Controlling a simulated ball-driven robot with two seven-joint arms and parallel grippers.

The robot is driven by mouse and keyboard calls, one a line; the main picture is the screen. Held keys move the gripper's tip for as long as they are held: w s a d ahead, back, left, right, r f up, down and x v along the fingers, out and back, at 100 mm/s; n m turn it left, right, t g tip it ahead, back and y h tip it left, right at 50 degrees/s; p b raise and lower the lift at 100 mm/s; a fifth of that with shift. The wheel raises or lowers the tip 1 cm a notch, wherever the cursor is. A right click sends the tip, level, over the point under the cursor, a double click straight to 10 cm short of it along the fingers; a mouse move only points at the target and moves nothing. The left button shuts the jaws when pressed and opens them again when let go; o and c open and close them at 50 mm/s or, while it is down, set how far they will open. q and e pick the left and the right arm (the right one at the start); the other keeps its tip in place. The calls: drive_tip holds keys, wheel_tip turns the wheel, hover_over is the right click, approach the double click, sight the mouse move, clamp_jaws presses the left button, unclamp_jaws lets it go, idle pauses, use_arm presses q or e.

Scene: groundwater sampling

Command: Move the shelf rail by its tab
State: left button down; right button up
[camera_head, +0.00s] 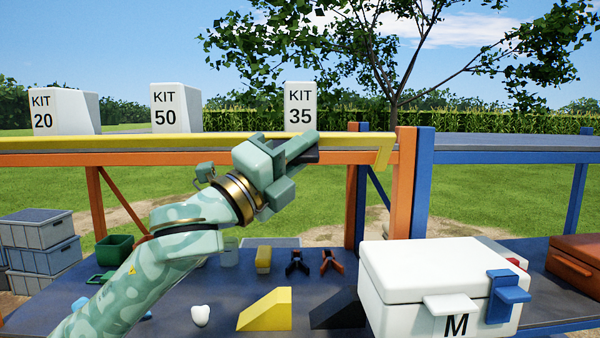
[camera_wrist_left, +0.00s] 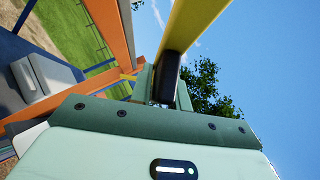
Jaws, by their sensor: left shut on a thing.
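A long yellow shelf rail (camera_head: 80,144) runs along the front edge of the orange shelf, with a down-turned piece at its right end. It also crosses the top of the left wrist view (camera_wrist_left: 195,25). My left gripper (camera_head: 308,148) is at the rail, right of the shelf's middle, below the KIT 35 box. It is shut on the rail's dark tab (camera_wrist_left: 168,75), which shows between the fingers (camera_wrist_left: 165,90) in the left wrist view. The gripper hides part of the rail and most of the tab in the head view. My right gripper is not in view.
Boxes KIT 20 (camera_head: 65,112), KIT 50 (camera_head: 177,108) and KIT 35 (camera_head: 300,106) stand on the shelf behind the rail. Orange (camera_head: 404,185) and blue posts rise at its right end. A white case (camera_head: 430,270) and a yellow wedge (camera_head: 266,310) sit on the lower table.

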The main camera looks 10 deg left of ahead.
use_arm(q)
wheel_tip(320, 180, down, 6)
drive_tip(key=m+g+h+b, duration=1.1)
drive_tip(key=m+b, duration=0.5)
drive_tip(key=m, duration=0.4)
drive_tip(key=shift+s+h+b, duration=0.3)
drive_tip(key=shift+h+b, duration=0.05)
drive_tip(key=shift+h, duration=0.55)
drive_tip(key=c, duration=1.4)
unclamp_jaws()
drive_tip(key=shift+d, duration=0.1)
drive_tip(key=shift+c, duration=0.2)
drive_tip(key=shift+w+d, duration=0.1)
drive_tip(key=shift+f, duration=0.1)
